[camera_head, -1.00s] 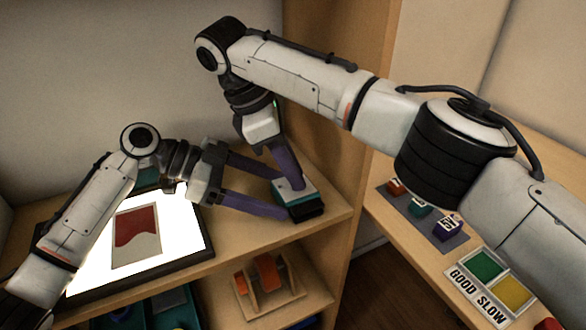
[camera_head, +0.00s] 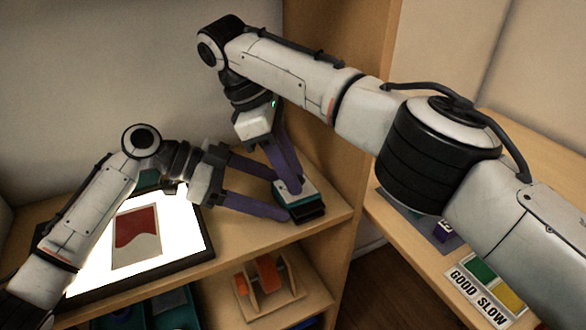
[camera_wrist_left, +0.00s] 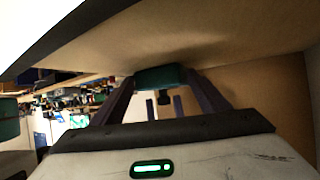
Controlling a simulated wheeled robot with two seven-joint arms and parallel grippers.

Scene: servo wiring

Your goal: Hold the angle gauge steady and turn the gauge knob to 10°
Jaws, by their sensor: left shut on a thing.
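The angle gauge (camera_head: 308,212) is a small teal and black box with a pale top face, near the right front of the upper shelf. My left gripper (camera_head: 284,196) is shut on it from the left, its purple fingers along its sides. In the left wrist view the teal gauge body (camera_wrist_left: 160,77) sits between those fingers, with a small dark knob (camera_wrist_left: 164,98) sticking out. My right gripper (camera_head: 291,188) reaches down from above to the gauge's top. In the wrist view its two fingers show apart, one on each side of the knob. The gauge's reading cannot be made out.
A bright light panel (camera_head: 190,238) with a red-and-white card (camera_head: 137,236) lies left on the shelf (camera_head: 240,228). A wooden upright (camera_head: 338,150) stands close right. An orange-and-wood stand (camera_head: 268,279) is on the shelf below.

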